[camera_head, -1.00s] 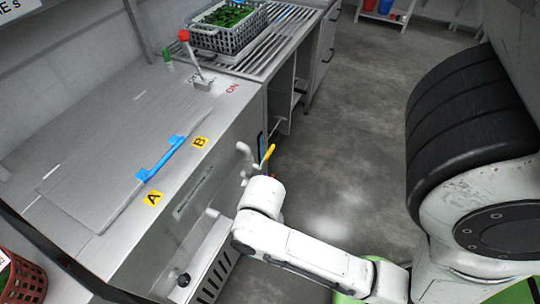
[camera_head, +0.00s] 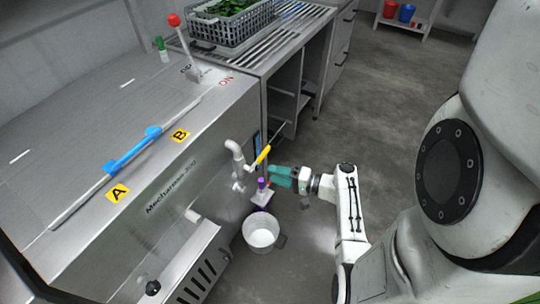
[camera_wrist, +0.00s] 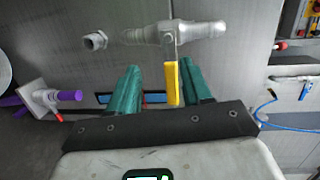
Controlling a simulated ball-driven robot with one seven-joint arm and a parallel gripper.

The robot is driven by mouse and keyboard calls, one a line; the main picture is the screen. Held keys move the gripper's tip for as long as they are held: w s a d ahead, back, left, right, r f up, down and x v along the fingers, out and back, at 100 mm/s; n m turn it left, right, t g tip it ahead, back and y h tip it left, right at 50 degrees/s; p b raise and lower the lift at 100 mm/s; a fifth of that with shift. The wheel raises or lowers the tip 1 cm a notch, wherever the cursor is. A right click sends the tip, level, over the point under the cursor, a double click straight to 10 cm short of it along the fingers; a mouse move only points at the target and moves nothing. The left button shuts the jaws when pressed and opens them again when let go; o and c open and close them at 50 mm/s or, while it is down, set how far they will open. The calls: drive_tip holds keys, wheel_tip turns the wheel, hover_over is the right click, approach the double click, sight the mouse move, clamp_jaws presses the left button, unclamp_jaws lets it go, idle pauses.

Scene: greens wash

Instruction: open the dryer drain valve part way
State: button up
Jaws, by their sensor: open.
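The drain valve is a grey pipe fitting (camera_head: 234,150) on the front of the steel dryer (camera_head: 160,190), with a yellow lever handle (camera_head: 263,154). In the wrist view the pipe (camera_wrist: 190,32) runs across the top and the yellow handle (camera_wrist: 172,84) points toward me. My gripper (camera_head: 271,176) has teal fingers and is just below and right of the handle in the head view. In the wrist view my gripper (camera_wrist: 160,80) is open, with the handle between its fingers, closer to the right one. I cannot tell whether either finger touches it.
A white bucket (camera_head: 261,233) stands on the floor below the valve. A white and purple fitting (camera_head: 262,195) is above the bucket, beside my gripper. A slatted bench (camera_head: 270,42) holds a crate of greens (camera_head: 229,24). The floor (camera_head: 380,120) to the right is clear.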

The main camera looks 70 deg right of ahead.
sight(266, 154)
drive_tip(key=s+d+m+h, duration=0.2)
drive_tip(key=s+d+h, duration=0.1)
drive_tip(key=d, duration=0.2)
drive_tip(key=shift+t, duration=0.4)
drive_tip(key=x, duration=1)
drive_tip(key=shift+w+a+r+b, duration=0.1)
drive_tip(key=shift+w+r+b, duration=0.1)
drive_tip(key=shift+b, duration=0.1)
drive_tip(key=shift+s, duration=0.1)
clamp_jaws()
